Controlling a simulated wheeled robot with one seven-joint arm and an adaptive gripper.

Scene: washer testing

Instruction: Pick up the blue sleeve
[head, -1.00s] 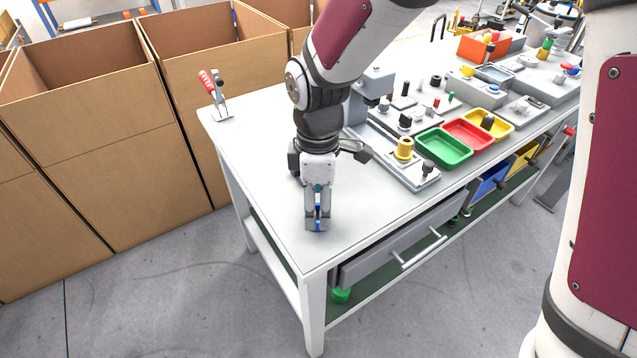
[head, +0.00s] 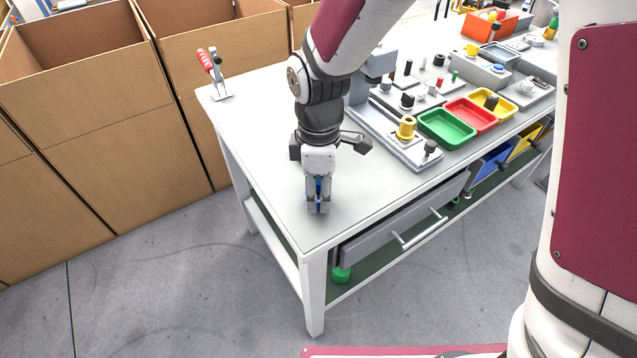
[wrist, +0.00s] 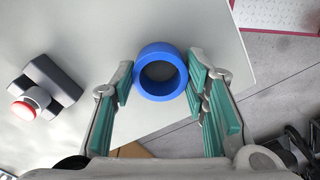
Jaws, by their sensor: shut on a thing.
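The blue sleeve (wrist: 161,72) is a short, thick ring with an open bore, seen in the wrist view between the green-padded fingers. My gripper (wrist: 162,88) is shut on it, one finger on each side. In the head view my gripper (head: 318,207) points down over the near left end of the white table (head: 260,150), and only a little blue of the sleeve shows between the fingers. I cannot tell whether the sleeve touches the tabletop.
A red-handled clamp (head: 213,74) stands at the table's left corner. Green (head: 446,128), red (head: 471,114) and yellow (head: 494,103) trays and several fixtures lie to the right. Cardboard boxes (head: 80,130) stand left of the table. The tabletop around my gripper is clear.

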